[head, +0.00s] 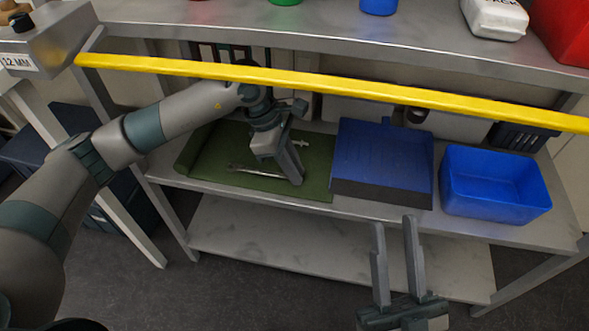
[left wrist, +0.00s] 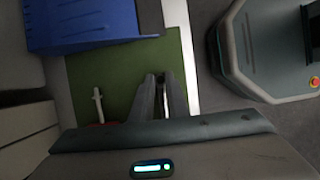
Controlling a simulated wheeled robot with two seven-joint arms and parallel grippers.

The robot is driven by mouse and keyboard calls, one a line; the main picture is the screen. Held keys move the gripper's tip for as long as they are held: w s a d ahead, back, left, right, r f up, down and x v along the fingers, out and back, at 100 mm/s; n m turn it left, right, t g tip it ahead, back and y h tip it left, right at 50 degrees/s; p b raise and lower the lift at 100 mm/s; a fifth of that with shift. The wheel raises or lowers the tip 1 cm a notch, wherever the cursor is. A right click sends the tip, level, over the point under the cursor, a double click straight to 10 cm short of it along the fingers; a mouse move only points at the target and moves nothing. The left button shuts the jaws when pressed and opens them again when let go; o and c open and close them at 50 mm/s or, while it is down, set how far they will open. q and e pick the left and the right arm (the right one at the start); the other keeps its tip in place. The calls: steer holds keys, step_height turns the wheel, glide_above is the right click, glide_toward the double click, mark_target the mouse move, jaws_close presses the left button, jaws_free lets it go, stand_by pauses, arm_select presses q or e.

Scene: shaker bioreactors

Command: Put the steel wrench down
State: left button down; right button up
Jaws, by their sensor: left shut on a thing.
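The steel wrench (head: 250,171) is long, thin and silvery, and shows low over the green mat (head: 205,150), its right end at my left gripper. I cannot tell whether its whole length touches the mat. My left gripper (head: 296,181) points down over the mat's right part and is shut on the wrench. In the left wrist view its fingers (left wrist: 160,82) are close together over the green mat (left wrist: 115,68), and the wrench is mostly hidden. My right gripper (head: 395,220) is open and empty in front of the shelf.
A small pale tool (head: 301,143) lies on the mat behind my left gripper; it also shows in the left wrist view (left wrist: 97,105). A blue dustpan-like tray (head: 382,155) and a blue bin (head: 495,183) stand to the right. A yellow bar (head: 330,85) crosses above the shelf.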

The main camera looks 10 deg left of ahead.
steer(key=shift+w+d+r+y, duration=0.1)
steer(key=shift+w+r+y, duration=0.05)
steer(key=shift+r+y, duration=0.2)
arm_select(q)
steer(key=shift+f, duration=0.15)
steer(key=c, duration=1.8)
jaws_free()
steer(key=shift+o, duration=0.4)
arm_select(e)
steer(key=shift+r+t, duration=0.15)
steer(key=shift+t, duration=0.15)
arm_select(q)
steer(key=shift+r, duration=0.2)
